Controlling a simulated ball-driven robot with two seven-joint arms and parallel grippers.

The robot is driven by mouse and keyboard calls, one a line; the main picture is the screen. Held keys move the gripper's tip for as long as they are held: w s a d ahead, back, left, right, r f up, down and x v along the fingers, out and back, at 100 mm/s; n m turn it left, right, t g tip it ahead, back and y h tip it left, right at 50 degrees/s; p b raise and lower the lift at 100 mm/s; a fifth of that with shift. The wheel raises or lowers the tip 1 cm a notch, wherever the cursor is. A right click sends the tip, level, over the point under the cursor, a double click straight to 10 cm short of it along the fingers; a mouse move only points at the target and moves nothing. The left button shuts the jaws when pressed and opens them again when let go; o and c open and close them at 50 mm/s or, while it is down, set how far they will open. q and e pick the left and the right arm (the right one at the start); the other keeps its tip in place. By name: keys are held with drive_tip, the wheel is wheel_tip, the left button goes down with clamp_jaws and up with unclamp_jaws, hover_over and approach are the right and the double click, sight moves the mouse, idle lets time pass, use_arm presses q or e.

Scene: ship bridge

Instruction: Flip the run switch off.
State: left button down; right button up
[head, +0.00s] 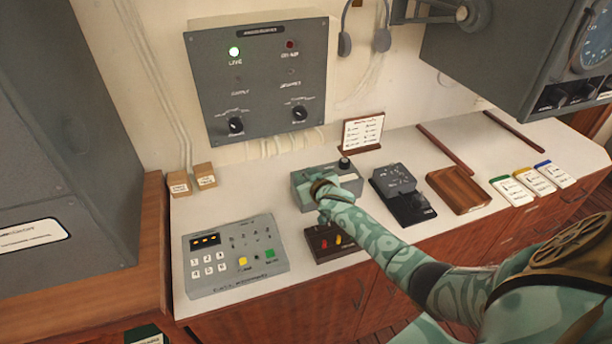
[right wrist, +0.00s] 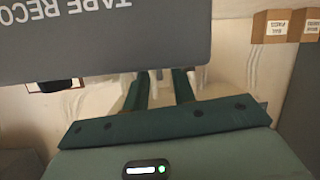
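A grey-green box (head: 345,183) stands on the white worktop, with a dark knob (head: 344,163) at its back right. My right gripper (head: 319,188) is over the front left of this box in the head view, its fingers mostly hidden by my own wrist. In the right wrist view, a grey panel with upside-down "TAPE RECO" lettering (right wrist: 130,40) hides the fingertips. The two dark green fingers (right wrist: 160,88) stand apart with a gap between them, and I see nothing held. I cannot make out a run switch; it may be hidden. My left gripper is not in view.
A keypad box (head: 235,256) lies left of my arm, and a small brown block with coloured levers (head: 331,241) is in front. A dark device (head: 402,192) and a wooden block (head: 457,189) stand right. A wall panel (head: 262,75) hangs above.

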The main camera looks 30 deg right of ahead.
drive_tip(key=p+v, duration=0.4)
drive_tip(key=v, duration=1.2)
drive_tip(key=shift+s, duration=0.15)
